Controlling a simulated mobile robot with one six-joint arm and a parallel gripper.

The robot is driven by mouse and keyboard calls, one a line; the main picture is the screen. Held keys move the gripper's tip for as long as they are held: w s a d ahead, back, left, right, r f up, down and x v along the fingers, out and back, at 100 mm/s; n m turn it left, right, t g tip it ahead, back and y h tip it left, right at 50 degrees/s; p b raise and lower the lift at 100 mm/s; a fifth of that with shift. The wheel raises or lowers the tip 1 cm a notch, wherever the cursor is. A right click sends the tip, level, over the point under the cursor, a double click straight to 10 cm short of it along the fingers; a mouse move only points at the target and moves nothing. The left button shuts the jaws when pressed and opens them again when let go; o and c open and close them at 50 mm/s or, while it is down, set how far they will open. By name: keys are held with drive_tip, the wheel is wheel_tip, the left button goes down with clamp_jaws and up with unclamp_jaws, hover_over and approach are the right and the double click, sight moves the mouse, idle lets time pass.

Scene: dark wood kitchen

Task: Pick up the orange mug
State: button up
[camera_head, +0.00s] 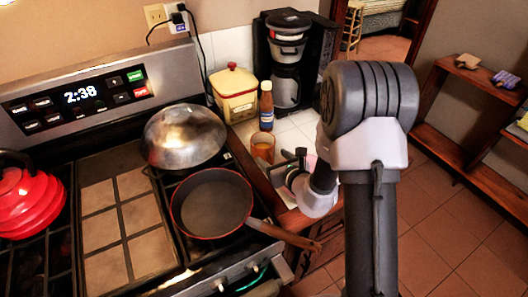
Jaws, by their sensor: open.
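The orange mug (263,148) stands on the tiled counter right of the stove, just in front of a brown bottle. It is small in the head view, and I cannot make out its handle. My gripper (291,160) is open and empty, close to the right side of the mug, at the end of my arm. I cannot tell whether a finger touches the mug. Part of the gripper is hidden behind my own wrist.
The brown bottle (266,106), a yellow canister (233,92) and a coffee maker (288,62) stand behind the mug. A pan (211,204) with its handle toward the counter edge, a domed metal lid (184,137) and a red kettle (27,200) are on the stove. Shelves stand right.

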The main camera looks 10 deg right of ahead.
sight(265, 150)
drive_tip(key=x, duration=0.3)
drive_tip(key=shift+w+f, duration=0.1)
clamp_jaws()
drive_tip(key=shift+r, duration=0.25)
